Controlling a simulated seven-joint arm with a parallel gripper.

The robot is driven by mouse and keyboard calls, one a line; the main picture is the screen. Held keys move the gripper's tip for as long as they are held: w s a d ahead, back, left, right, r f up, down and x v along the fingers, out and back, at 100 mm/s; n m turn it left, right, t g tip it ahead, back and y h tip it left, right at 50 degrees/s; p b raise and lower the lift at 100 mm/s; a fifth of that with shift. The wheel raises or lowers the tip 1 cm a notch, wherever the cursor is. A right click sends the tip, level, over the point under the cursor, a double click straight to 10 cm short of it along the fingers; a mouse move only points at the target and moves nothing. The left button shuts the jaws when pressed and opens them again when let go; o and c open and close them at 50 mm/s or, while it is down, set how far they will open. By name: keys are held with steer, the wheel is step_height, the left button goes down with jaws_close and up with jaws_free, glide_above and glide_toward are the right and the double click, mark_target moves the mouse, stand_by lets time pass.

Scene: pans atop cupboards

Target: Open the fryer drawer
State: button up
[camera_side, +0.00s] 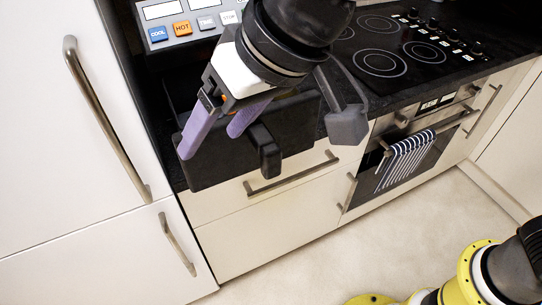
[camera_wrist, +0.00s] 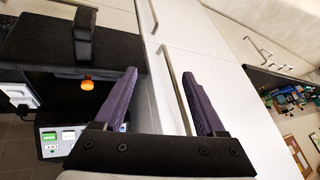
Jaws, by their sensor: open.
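The fryer drawer (camera_side: 222,157) is a black box front with a stubby black handle (camera_side: 266,150). It stands out from the fryer below the button panel (camera_side: 188,20), over the counter's front edge. In the wrist view the drawer front (camera_wrist: 40,42) and its handle (camera_wrist: 86,32) are at upper left, with a dark gap behind the front and an orange item (camera_wrist: 87,84) in it. My gripper (camera_side: 211,142) has purple fingers, spread apart and empty. It is beside the handle, towards the drawer's left end in the side view; contact with the drawer cannot be told.
A tall white cupboard (camera_side: 50,180) with a long metal handle (camera_side: 105,120) stands at left. White drawers (camera_side: 255,225) with bar handles are below the counter. A black hob (camera_side: 400,50) and an oven with a striped towel (camera_side: 405,160) are to the right.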

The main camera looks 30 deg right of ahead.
steer(key=d+r+m+h, duration=0.3)
steer(key=d+h, duration=0.1)
steer(key=d, duration=0.5)
glide_toward(271, 159)
steer(key=x, duration=1.2)
steer(key=shift+w+d, duration=0.3)
steer(key=shift+d, duration=0.05)
jaws_close()
steer(key=shift+r, duration=0.1)
stand_by(0.4)
